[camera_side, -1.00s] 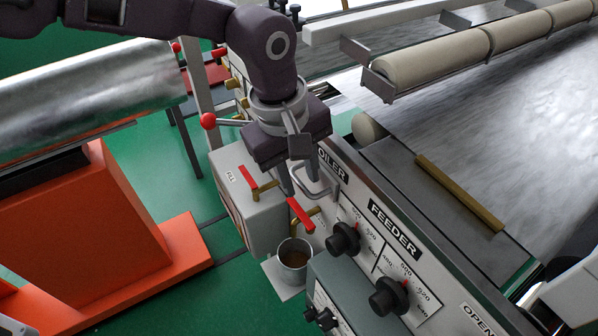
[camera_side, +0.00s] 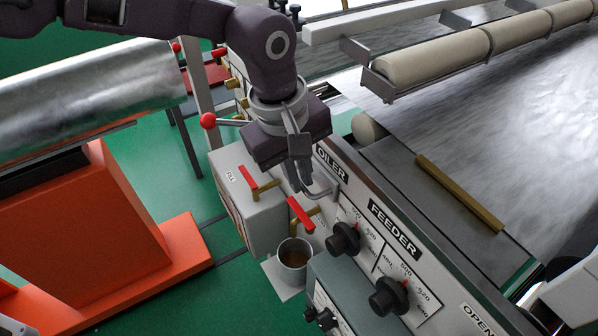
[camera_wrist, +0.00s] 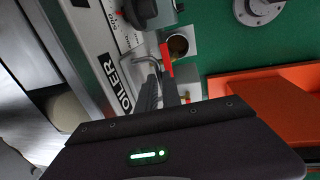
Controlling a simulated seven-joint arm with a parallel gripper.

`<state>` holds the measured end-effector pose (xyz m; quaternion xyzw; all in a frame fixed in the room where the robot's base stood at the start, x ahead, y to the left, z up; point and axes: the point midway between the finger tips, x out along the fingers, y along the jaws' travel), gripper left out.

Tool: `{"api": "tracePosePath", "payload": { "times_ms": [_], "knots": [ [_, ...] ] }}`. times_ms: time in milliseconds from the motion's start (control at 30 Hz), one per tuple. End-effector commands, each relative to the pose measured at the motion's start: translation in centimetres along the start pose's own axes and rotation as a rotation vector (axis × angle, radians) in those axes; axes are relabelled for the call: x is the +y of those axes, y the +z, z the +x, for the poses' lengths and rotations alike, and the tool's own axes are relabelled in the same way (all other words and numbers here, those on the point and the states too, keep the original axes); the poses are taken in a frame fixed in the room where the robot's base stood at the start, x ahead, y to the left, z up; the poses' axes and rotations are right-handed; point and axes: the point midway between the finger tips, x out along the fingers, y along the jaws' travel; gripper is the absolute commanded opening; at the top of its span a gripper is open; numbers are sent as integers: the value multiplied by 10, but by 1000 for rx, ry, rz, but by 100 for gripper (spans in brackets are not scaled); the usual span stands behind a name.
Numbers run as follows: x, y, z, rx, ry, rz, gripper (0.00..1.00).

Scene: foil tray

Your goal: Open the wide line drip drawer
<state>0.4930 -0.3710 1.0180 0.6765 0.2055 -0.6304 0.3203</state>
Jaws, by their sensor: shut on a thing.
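A bent metal bar handle (camera_side: 331,190) stands out from the front panel beside the OILER label (camera_side: 332,166). It also shows in the wrist view (camera_wrist: 143,61). My gripper (camera_side: 303,190) points down at this handle from above, its fingers shut on the bar. In the wrist view the fingertips (camera_wrist: 161,78) meet at the bar's near end, partly hiding it. The outline of the wide line drip drawer cannot be made out.
Red-handled valves (camera_side: 301,213) and a metal cup (camera_side: 293,262) sit close below my gripper. Black knobs (camera_side: 343,238) line the FEEDER panel to the right. A grey box (camera_side: 251,215) stands to the left. Green floor (camera_side: 170,160) is open beyond it.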

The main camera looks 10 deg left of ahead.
Motion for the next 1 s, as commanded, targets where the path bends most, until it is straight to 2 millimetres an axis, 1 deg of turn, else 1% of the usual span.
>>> {"api": "tracePosePath", "payload": {
  "times_ms": [767,867,967,1000],
  "knots": [
    [0,0,-1,1,2,-1,0],
    [-4,0,-2,0,2,-1,0],
    [-16,0,-4,0,1,0,0],
    [-23,0,-6,0,0,0,0]
  ]
}}
